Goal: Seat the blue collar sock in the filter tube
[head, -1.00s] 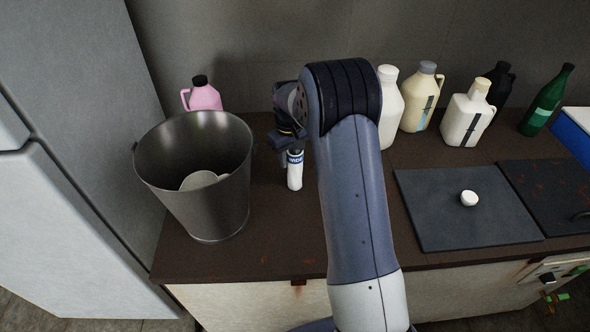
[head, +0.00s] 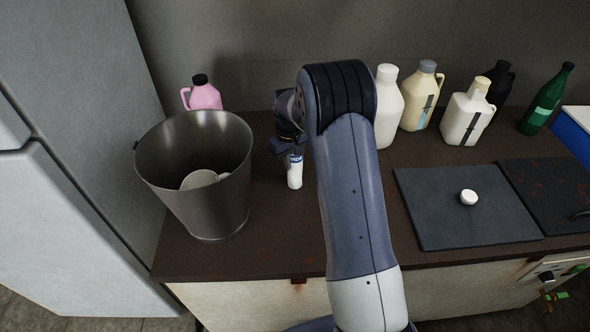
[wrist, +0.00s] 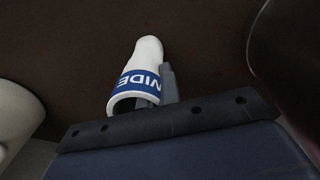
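The sock is a white tapered sleeve with a blue collar band bearing white lettering. In the wrist view a grey finger (wrist: 169,84) lies beside the collar's right side. I cannot make out a filter tube.
The metal bucket (head: 210,225), with pale round things inside, stands close left of my gripper. A pink jug (head: 204,97) is behind it. Several jugs and a green bottle (head: 545,103) line the back right. A dark panel with a white knob (head: 468,198) lies right of my arm.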

